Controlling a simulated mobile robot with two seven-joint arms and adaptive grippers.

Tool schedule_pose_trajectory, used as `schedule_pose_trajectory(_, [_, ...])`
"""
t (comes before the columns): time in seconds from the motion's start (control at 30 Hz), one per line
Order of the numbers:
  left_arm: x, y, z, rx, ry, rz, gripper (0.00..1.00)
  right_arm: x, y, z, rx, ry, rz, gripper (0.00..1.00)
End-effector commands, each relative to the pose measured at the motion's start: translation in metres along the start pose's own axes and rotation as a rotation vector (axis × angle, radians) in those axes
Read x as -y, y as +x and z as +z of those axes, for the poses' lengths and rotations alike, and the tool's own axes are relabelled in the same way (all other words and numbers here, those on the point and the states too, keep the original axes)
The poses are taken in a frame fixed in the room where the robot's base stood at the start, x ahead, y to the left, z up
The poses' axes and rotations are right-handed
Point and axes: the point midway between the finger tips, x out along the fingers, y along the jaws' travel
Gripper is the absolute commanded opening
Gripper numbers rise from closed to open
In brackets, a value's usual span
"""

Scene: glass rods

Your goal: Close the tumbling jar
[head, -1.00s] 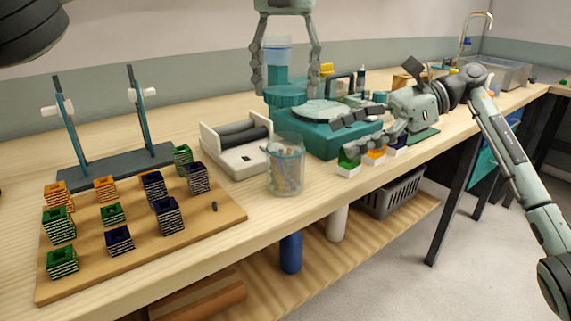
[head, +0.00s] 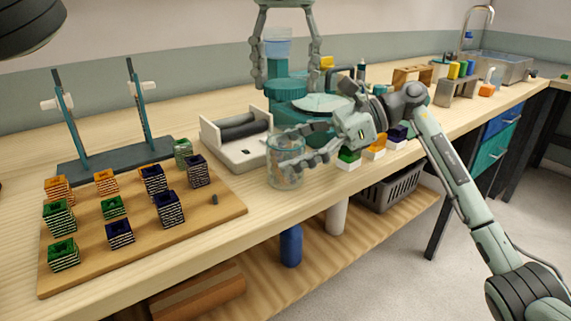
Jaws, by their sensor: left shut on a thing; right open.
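The jar (head: 287,183) is clear glass and stands upright near the bench's front edge, its open top uncovered. My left gripper (head: 287,82) is above and behind it, its long fingers spread to either side of a teal ridged round lid (head: 286,90), which it appears to grip. My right gripper (head: 284,152) is open and reaches in from the right at the jar's upper half. Its fingers overlap the jar in the picture and hide part of it and its contents. I cannot tell whether they touch the glass.
A white tray with a dark roller (head: 228,160) stands just left of the jar. A teal machine (head: 310,105) is behind. A wooden board (head: 225,212) with several small coloured blocks lies left, before a two-post stand (head: 115,163). Small colored bins (head: 348,163) sit right.

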Motion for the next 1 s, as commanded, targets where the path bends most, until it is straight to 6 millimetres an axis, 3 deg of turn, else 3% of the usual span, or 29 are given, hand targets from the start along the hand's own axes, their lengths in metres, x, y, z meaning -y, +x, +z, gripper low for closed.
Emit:
schedule_pose_trajectory(0.4, [0.0001,0.0000,0.0000,0.000,0.000,0.000,0.51,-0.0003,0.0078,0.0000,0.000,0.000,0.000,0.84])
schedule_pose_trajectory(1.0, [0.0001,0.0000,0.0000,0.000,0.000,0.000,0.51,-0.0002,0.0073,-0.0001,0.000,0.000,0.000,0.11])
